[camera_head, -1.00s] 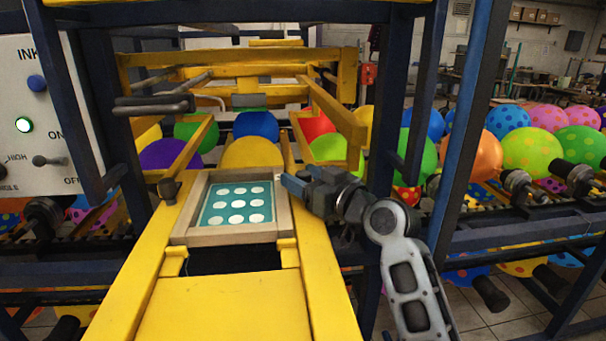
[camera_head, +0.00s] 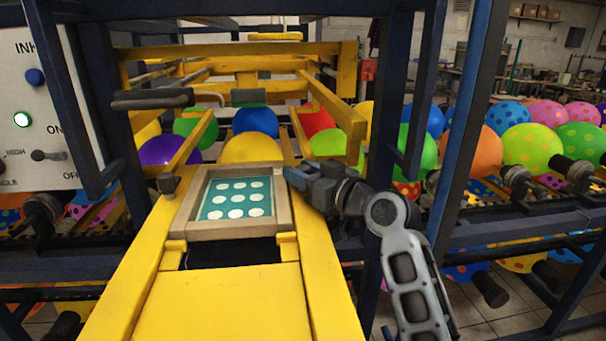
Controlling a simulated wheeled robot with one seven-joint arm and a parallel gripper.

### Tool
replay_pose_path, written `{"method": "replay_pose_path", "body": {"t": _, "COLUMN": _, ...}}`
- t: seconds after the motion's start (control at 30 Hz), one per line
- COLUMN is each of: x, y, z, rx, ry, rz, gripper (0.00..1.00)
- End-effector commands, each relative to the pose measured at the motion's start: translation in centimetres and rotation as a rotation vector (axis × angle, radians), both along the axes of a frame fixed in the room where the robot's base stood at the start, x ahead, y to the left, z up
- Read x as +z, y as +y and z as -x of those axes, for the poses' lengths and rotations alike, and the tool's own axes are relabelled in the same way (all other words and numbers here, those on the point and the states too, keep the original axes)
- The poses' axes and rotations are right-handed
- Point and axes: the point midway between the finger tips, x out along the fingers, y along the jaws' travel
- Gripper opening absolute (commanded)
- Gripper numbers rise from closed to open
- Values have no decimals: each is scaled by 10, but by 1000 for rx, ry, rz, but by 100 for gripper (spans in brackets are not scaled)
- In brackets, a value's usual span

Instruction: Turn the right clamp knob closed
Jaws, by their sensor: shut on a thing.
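My gripper (camera_head: 293,179) reaches in from the right, with its blue-grey fingers at the right side of the wooden screen frame (camera_head: 282,212). It is shut on the right clamp knob, which the fingers hide. The frame holds a teal panel with rows of white dots (camera_head: 236,199) and lies on the yellow press bed (camera_head: 217,302). The left clamp knob (camera_head: 167,183), dark and small, stands beside the frame's left edge. How far the right knob is turned cannot be seen.
A grey control panel (camera_head: 30,110) with a lit green button stands at the left. Dark blue posts (camera_head: 466,110) rise close to my arm on the right. Yellow bars (camera_head: 335,115) cross above and behind the screen frame. Coloured balloons (camera_head: 255,122) fill the space behind.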

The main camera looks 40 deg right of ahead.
Motion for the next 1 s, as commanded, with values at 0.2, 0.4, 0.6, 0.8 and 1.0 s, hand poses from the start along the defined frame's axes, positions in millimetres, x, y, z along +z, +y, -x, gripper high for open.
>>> {"method": "replay_pose_path", "body": {"t": 0.2, "x": -6, "y": -2, "z": -1, "rx": 113, "ry": -6, "rz": -1, "gripper": 10}}
{"method": "replay_pose_path", "body": {"t": 0.4, "x": -6, "y": -2, "z": -1, "rx": 252, "ry": -5, "rz": -1, "gripper": 10}}
{"method": "replay_pose_path", "body": {"t": 0.6, "x": -3, "y": 0, "z": 0, "rx": 355, "ry": -3, "rz": 0, "gripper": 10}}
{"method": "replay_pose_path", "body": {"t": 0.8, "x": 0, "y": 1, "z": 0, "rx": 379, "ry": -2, "rz": 1, "gripper": 10}}
{"method": "replay_pose_path", "body": {"t": 1.0, "x": 0, "y": 1, "z": 0, "rx": 378, "ry": -1, "rz": 1, "gripper": 41}}
